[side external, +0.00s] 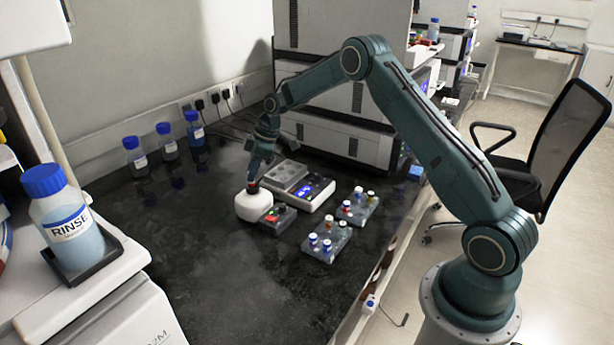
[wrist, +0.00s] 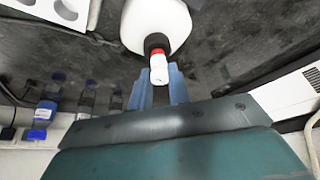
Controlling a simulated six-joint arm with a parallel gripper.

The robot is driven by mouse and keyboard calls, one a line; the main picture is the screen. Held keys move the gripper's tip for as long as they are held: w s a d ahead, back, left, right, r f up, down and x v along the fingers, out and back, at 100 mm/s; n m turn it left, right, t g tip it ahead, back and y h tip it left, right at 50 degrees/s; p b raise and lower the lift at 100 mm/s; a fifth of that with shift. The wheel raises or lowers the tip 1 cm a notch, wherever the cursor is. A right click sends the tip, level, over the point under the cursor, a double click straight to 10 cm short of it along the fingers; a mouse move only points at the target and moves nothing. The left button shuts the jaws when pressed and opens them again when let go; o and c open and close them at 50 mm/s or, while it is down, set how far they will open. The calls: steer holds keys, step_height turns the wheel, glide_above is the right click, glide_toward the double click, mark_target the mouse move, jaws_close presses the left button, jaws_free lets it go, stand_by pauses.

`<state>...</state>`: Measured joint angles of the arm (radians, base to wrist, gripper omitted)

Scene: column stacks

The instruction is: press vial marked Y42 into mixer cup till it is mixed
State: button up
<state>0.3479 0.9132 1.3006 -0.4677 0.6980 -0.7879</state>
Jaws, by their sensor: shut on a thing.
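The mixer (side external: 250,208) is a rounded white body on the dark bench; it also shows at the top of the wrist view (wrist: 139,22). Its black cup (wrist: 156,42) is on top. A small white vial with a red band (wrist: 158,70) is between my fingertips, its red end at the cup. I cannot tell how deep it sits, and no Y42 marking can be read. My gripper (wrist: 160,84) is shut on this vial, and in the side view my gripper (side external: 254,178) is right above the mixer, pointing down.
A small control box (side external: 279,219) touches the mixer's right side. A device with a lit blue display (side external: 314,193) and a grey block with wells (side external: 286,174) stand behind. Two vial racks (side external: 327,243) (side external: 358,208) are to the right. Blue-capped bottles (side external: 168,145) stand back left.

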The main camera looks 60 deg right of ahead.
steer(key=shift+f, duration=1.05)
stand_by(3.2)
steer(key=shift+r, duration=3.05)
